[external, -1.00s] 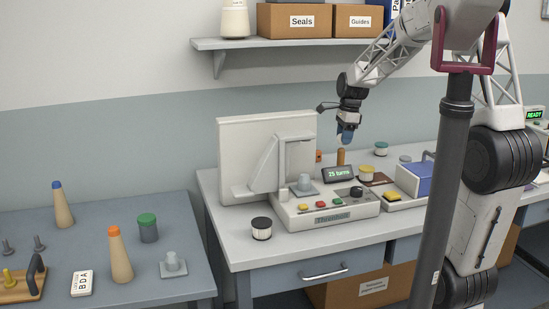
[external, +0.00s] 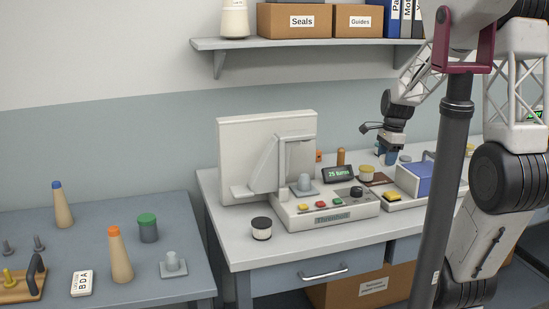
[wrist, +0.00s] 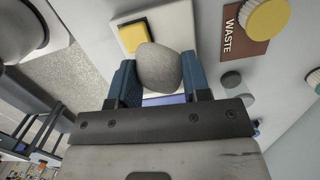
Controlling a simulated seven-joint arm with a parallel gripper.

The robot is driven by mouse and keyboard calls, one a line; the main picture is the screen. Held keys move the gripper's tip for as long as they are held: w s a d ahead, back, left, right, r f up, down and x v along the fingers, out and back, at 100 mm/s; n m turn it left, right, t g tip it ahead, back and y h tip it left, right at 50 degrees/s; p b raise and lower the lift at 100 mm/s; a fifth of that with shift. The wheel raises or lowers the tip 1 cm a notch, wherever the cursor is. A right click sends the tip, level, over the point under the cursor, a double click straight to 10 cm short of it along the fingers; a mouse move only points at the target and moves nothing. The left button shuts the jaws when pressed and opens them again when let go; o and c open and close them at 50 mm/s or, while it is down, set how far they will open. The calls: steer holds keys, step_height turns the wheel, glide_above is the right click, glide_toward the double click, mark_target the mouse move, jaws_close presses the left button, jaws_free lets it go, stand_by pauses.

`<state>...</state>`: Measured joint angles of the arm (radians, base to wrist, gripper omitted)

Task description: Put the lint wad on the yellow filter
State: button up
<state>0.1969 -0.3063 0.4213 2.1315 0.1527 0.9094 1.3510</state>
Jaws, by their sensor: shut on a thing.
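The lint wad (wrist: 158,66) is a grey, rounded lump between the blue fingers of my gripper (wrist: 158,80) in the wrist view. My gripper is shut on it. In the external view my gripper (external: 388,157) is above the back of the right table, and I cannot make out the wad there. The yellow filter (wrist: 133,36) is a square pad on a white unit, just up and left of the wad in the wrist view. It also shows in the external view (external: 391,196), in front of the blue box, below and apart from my gripper.
A yellow-lidded jar (external: 367,172) stands on the brown WASTE mat (wrist: 244,35). The blue box (external: 415,178) with a handle rises beside the filter. A control box with buttons (external: 325,212) is to the left. A round grey-teal thing (wrist: 232,80) is right of my gripper.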

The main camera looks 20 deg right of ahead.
steer(key=shift+f, duration=1.55)
steer(key=shift+w, duration=0.1)
glide_above(366, 168)
steer(key=shift+w+d+f, duration=0.1)
steer(key=shift+d+f, duration=0.2)
steer(key=shift+f, duration=0.45)
steer(key=shift+f, duration=1.7)
steer(key=shift+f, duration=0.2)
steer(key=o, duration=0.9)
